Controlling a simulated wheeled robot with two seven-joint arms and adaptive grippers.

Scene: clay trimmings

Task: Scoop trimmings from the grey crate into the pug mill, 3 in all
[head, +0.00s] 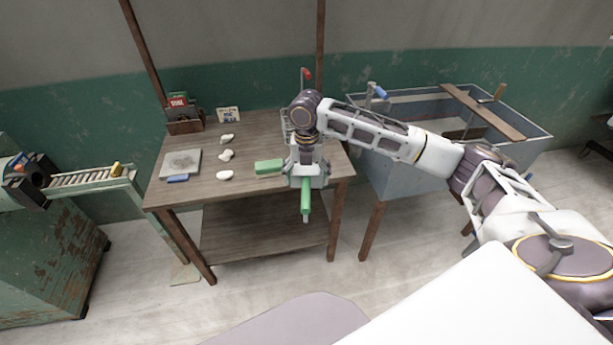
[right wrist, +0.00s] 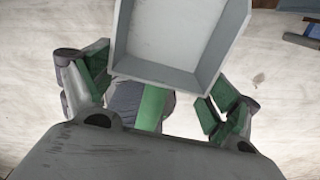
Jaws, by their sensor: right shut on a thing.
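My right gripper (head: 307,178) is shut on the green handle (head: 305,200) of a scoop, at the front right of the wooden table. The green machine with a dark barrel at the far left, seemingly the pug mill (head: 50,250), is partly cut off. My left gripper is not in view.
On the table (head: 240,185) lie several white lumps (head: 225,175), a green block (head: 268,167) and a grey slab (head: 181,163). A roller rack (head: 90,178) runs between machine and table. A plank (head: 480,110) crosses the tub. My right arm passes before the tub.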

